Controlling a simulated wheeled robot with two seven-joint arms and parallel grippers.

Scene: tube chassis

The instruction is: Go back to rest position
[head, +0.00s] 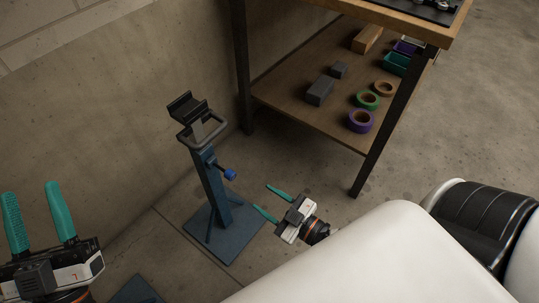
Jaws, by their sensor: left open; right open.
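My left gripper (40,218) is at the lower left of the head view, with its two teal fingers pointing up, apart, and nothing between them. My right gripper (265,201) is near the middle of the view, with its teal fingers pointing left, apart and empty. A blue stand (211,190) with a dark cradle on top and a blue knob stands on a square base plate, left of my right gripper. My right gripper shows in front of the floor beside that base. No contact between either gripper and the stand is visible.
A workbench with a wooden lower shelf (300,88) stands at the upper right. The shelf holds tape rolls (361,121), grey blocks (320,91) and a teal bin (396,64). A second blue base plate (137,291) shows at the bottom edge. A concrete wall is behind.

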